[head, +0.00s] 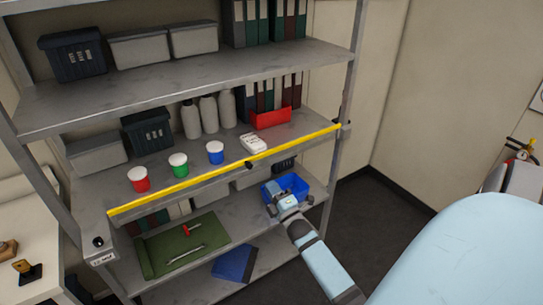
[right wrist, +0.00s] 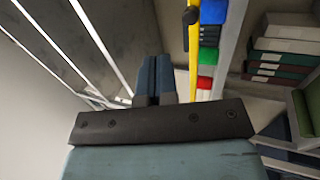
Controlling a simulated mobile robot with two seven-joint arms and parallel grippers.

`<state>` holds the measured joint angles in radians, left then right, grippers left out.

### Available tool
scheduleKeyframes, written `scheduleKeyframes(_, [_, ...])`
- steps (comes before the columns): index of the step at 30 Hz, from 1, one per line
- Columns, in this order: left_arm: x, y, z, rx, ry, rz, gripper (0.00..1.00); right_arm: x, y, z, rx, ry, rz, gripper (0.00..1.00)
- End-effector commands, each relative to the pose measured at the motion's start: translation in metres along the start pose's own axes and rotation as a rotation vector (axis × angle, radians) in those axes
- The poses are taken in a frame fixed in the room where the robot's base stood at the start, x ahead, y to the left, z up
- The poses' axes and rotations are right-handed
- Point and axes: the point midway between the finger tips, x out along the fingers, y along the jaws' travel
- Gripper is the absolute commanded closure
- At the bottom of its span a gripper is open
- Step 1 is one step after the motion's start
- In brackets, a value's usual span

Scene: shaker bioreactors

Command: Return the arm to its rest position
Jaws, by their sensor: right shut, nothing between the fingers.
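My right arm (head: 325,262) reaches up from the bottom of the head view. Its gripper (head: 283,194) overlaps the near left side of a blue bin (head: 298,183) on the lower shelf; I cannot tell whether it touches the bin. In the right wrist view its two dark fingers (right wrist: 155,75) are together and empty. My left gripper is not in view.
A yellow bar (head: 230,168) runs along the middle shelf's front edge. Behind it stand red (head: 139,180), green (head: 179,166) and blue (head: 215,153) cups and a white device (head: 253,143). A green mat (head: 182,245) lies below. The floor (head: 385,225) right of the rack is open.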

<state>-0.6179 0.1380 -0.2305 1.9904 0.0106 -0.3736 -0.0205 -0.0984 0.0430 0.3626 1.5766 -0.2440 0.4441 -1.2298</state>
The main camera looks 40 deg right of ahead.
Motion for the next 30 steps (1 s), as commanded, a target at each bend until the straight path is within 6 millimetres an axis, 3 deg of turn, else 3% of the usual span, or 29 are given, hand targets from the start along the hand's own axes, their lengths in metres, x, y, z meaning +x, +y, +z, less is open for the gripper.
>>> scheduleKeyframes(11, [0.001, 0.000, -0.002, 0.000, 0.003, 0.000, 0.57, 0.000, 0.000, 0.000, 0.001, 0.000, -0.001, 1.00])
scheduleKeyframes(14, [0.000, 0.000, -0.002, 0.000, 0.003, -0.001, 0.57, -0.007, -0.003, -0.008, 0.051, 0.012, -0.033, 1.00])
scheduleKeyframes(16, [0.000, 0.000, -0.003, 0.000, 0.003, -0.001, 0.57, -0.023, -0.010, -0.025, 0.154, 0.029, -0.101, 1.00])
scheduleKeyframes(20, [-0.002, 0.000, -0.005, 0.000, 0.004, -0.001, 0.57, -0.079, -0.028, -0.080, 0.492, 0.044, -0.334, 1.00])
scheduleKeyframes(23, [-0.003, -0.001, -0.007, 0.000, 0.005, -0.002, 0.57, -0.137, -0.036, -0.128, 0.774, 0.003, -0.552, 1.00])
scheduleKeyframes(27, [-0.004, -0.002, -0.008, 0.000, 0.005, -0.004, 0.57, -0.216, -0.036, -0.183, 1.085, -0.113, -0.822, 1.00])
scheduleKeyframes(30, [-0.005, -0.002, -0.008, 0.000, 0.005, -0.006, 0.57, -0.259, -0.030, -0.209, 1.231, -0.202, -0.963, 1.00])
